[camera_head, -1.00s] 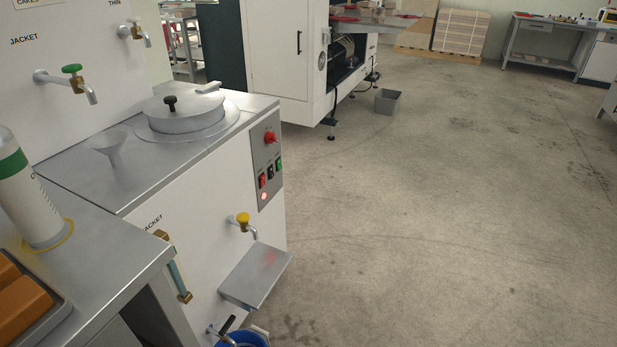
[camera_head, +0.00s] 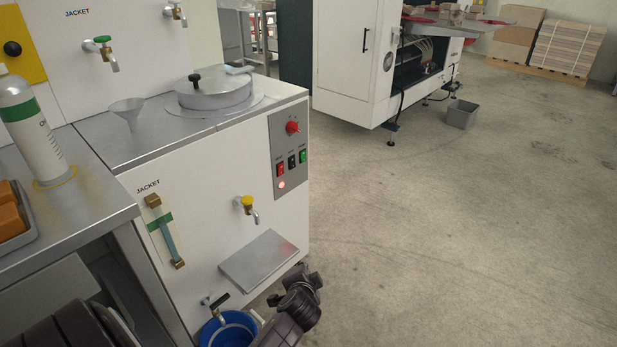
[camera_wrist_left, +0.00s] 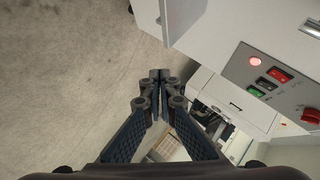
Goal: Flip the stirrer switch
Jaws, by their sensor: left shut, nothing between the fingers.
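The control panel (camera_head: 289,154) is a grey plate on the white cabinet's front. It carries a red knob (camera_head: 292,127), a red switch (camera_head: 280,170), a black switch (camera_head: 292,160), a green switch (camera_head: 303,156) and a lit red lamp (camera_head: 282,184). The labels are too small to read, so I cannot tell which is the stirrer switch. In the left wrist view the panel (camera_wrist_left: 285,88) is at the right. My left gripper (camera_wrist_left: 158,75) is shut and empty, with the panel off to its right in that view. My right gripper is not in view.
Dark arm parts of mine show low in the head view, near a blue bucket (camera_head: 228,329) and a small metal shelf (camera_head: 263,262). A lidded pot (camera_head: 214,92) and a funnel (camera_head: 128,112) are on top. Open floor lies right.

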